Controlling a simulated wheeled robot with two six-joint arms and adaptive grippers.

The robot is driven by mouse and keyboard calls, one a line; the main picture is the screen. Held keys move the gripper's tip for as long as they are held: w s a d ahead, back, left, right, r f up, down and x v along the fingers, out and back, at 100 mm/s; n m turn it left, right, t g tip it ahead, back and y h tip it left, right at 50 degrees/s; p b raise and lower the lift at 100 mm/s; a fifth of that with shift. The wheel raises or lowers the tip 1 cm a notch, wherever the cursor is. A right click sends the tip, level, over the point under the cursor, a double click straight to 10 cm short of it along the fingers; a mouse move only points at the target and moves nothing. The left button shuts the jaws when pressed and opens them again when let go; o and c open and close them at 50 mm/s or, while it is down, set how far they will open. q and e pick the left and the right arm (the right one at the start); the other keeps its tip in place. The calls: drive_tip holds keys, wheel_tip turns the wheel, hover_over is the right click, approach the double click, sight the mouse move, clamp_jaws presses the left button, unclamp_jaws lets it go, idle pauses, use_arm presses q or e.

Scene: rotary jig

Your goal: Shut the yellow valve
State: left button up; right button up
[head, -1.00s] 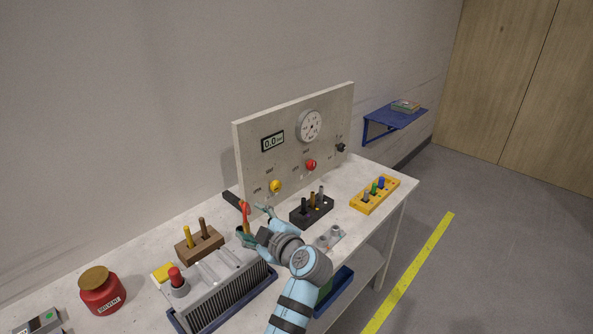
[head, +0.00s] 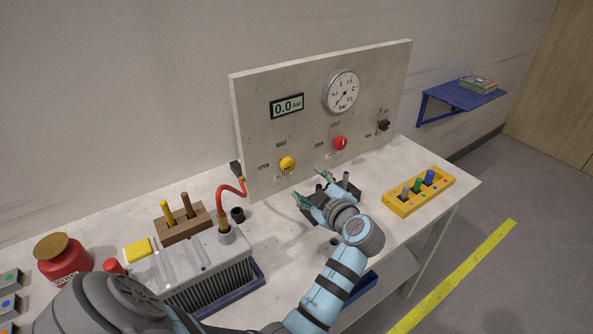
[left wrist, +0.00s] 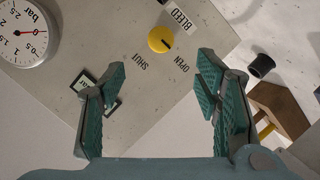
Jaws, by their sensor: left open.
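The yellow valve (head: 287,163) is a round knob low on the upright panel, with SHUT above it, OPEN to its left and BLEED below. In the left wrist view the yellow valve (left wrist: 161,39) is beyond the fingertips, roughly centred between them, and its dark mark points toward the OPEN label. My left gripper (head: 318,185) is open and empty in front of the panel, to the lower right of the valve and apart from it. Both fingers of the left gripper (left wrist: 162,88) show in the wrist view. My right gripper is not in view.
The panel (head: 252,120) also has a red knob (head: 340,143), a black switch (head: 384,125), a gauge (head: 342,92) and a display (head: 286,106) reading 0.0 bar. A red hose (head: 222,200) rises left of the gripper. A dark block stands below it, and a yellow rack (head: 418,192) right.

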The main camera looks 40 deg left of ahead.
use_arm(q)
approach(289, 166)
drive_tip(key=a, duration=0.1)
drive_tip(key=x, duration=0.9)
drive_tip(key=shift+w+d+f, duration=0.1)
drive_tip(key=shift+w+d, duration=0.05)
drive_tip(key=shift+w, duration=0.1)
drive_tip(key=c, duration=1.1)
drive_tip(key=shift+c, duration=0.2)
